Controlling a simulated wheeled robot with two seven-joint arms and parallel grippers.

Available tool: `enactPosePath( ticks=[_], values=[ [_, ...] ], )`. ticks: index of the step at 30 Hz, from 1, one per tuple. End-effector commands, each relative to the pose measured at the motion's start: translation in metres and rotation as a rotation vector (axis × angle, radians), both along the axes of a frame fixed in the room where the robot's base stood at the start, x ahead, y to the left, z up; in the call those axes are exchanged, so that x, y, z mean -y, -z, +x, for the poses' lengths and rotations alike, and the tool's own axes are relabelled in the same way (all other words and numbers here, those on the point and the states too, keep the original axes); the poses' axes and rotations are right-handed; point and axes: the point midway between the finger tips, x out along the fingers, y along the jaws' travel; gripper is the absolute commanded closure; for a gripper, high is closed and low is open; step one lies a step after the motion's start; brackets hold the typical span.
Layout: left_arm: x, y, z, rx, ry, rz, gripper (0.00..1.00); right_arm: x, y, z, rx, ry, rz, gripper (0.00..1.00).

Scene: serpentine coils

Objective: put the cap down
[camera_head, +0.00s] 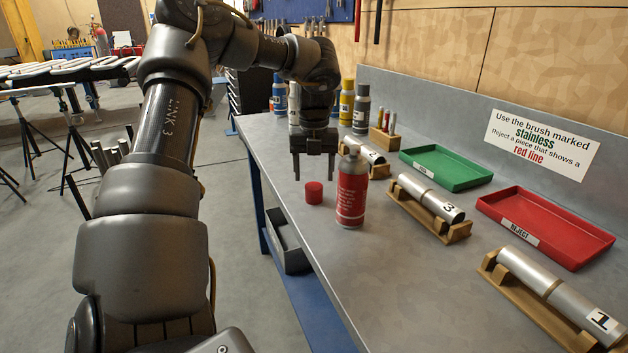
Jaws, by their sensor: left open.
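A red cap (314,192) stands on the grey bench top near its left edge. A red spray can (351,190) stands upright just to the right of the cap, its top uncapped. My left gripper (313,170) hangs fingers down over the bench. Its two fingers are apart with nothing between them, and in the picture they end just above the cap and left of the can. The cap appears to rest on the bench, apart from the fingers. My right gripper is not in view.
Metal tubes on wooden stands (432,221) line the bench, with a green tray (446,168) and a red reject tray (545,228) behind. More cans, including a yellow one (346,103), stand at the back. The front bench surface (420,300) is clear.

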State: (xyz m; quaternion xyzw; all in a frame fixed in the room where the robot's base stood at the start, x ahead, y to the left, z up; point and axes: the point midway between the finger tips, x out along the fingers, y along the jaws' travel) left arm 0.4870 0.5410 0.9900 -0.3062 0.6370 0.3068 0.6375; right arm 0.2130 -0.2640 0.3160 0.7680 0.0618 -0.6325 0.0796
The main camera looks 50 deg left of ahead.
Motion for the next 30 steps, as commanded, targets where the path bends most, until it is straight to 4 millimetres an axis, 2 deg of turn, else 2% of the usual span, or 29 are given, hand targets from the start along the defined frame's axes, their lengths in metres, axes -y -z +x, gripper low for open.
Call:
enactPosePath(
  ticks=[1,4,6,12,30],
  values=[
    [0.000,-0.014,0.000,0.003,-0.001,0.003,0.36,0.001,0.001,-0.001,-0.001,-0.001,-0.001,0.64],
    [0.000,-0.035,0.000,0.002,-0.002,0.003,0.36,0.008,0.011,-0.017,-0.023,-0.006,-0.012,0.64],
    [0.000,-0.046,0.000,0.002,-0.001,0.002,0.36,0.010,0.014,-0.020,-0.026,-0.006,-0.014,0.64],
    [0.000,-0.068,0.000,0.000,-0.001,0.001,0.36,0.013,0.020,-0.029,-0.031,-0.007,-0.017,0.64],
    [0.000,-0.072,0.000,-0.001,0.000,-0.001,0.36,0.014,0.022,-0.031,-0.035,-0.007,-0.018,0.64]
  ],
)
